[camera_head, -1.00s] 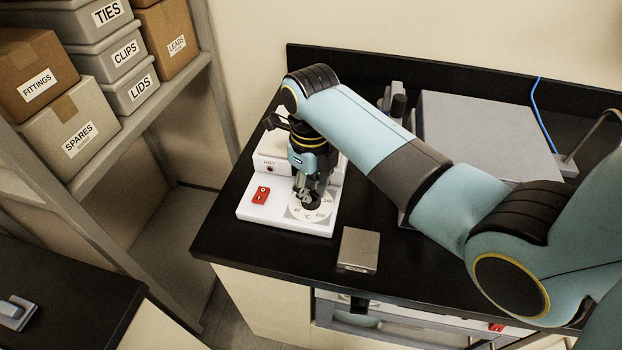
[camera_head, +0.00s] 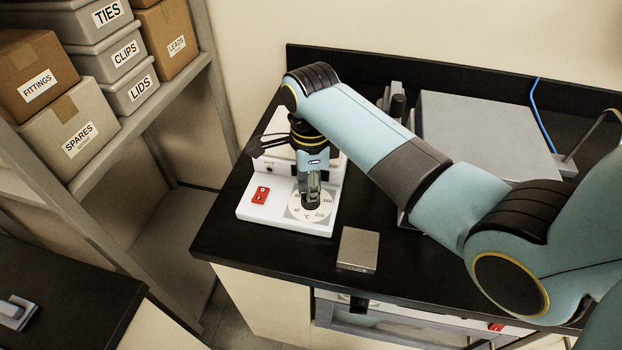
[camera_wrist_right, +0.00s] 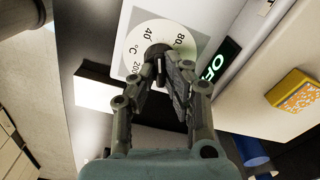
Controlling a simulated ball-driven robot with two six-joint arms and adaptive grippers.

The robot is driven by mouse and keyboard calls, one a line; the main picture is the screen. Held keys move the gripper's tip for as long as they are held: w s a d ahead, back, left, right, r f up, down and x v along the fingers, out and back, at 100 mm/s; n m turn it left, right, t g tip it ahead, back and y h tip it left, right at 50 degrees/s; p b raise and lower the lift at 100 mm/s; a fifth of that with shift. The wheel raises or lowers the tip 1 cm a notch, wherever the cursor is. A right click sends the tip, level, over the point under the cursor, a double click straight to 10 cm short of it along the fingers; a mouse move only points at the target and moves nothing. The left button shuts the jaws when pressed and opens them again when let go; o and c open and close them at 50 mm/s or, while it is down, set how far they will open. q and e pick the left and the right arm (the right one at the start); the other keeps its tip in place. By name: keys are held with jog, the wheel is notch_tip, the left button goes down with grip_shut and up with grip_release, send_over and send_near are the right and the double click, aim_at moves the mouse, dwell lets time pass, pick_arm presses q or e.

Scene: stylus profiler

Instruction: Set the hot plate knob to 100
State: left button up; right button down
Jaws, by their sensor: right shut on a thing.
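The white hot plate (camera_head: 251,211) stands on the black bench. In the wrist view the dial (camera_wrist_right: 137,37) shows 40, 80 and 200. My right gripper (camera_head: 312,202) points down at the dial. In the wrist view its fingers (camera_wrist_right: 160,72) are shut on the dark knob (camera_wrist_right: 157,50), with one finger on each side. The fingers hide most of the knob, and I cannot tell where its pointer stands. My left gripper is not in view.
A red switch (camera_head: 260,194) sits on the hot plate's left front. A small grey block (camera_head: 358,249) lies on the bench close by. A large grey slab (camera_head: 470,135) is at the back right. Shelves with labelled boxes (camera_head: 75,138) stand left.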

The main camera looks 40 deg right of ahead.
jog(key=shift+s+f, duration=0.15)
jog(key=shift+f, duration=0.05)
jog(key=m, duration=0.9)
jog(key=shift+a, duration=0.1)
jog(key=c, duration=1.6)
grip_release()
jog(key=shift+f, duration=0.1)
